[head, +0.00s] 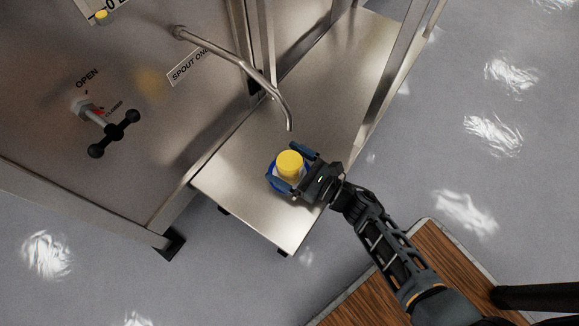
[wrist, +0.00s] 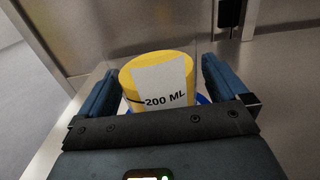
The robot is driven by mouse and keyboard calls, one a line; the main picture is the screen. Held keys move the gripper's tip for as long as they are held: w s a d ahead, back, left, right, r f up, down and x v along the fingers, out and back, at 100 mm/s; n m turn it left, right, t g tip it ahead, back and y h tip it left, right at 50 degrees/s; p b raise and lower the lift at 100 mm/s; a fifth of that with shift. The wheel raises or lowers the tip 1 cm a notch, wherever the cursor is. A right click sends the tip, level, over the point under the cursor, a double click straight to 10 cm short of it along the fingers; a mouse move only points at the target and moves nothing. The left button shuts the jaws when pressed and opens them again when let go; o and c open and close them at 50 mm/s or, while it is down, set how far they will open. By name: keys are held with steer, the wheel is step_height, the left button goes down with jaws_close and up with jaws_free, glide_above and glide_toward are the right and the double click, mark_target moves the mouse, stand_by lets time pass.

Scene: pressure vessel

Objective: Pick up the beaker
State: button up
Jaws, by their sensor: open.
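The beaker (head: 289,163) looks yellow from above and stands on a blue round base or mat on the steel shelf (head: 245,200). In the wrist view the beaker (wrist: 160,75) is upright, with a white label reading "200 ML". My gripper (head: 291,168) is open, with one blue finger on each side of the beaker. In the wrist view the fingers of my gripper (wrist: 158,88) flank it left and right, with small gaps showing. The lower part of the beaker is hidden behind my gripper's body.
A bent metal spout (head: 270,85) reaches over the shelf just behind the beaker. A steel post (head: 398,65) rises at the right edge. The vessel wall carries a black valve handle (head: 114,133) at left. The shelf behind the beaker is mostly bare.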

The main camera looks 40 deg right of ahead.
steer(key=shift+w+a, duration=0.2)
steer(key=shift+w, duration=0.45)
steer(key=shift+c, duration=0.4)
steer(key=c, duration=0.9)
steer(key=shift+c, duration=0.2)
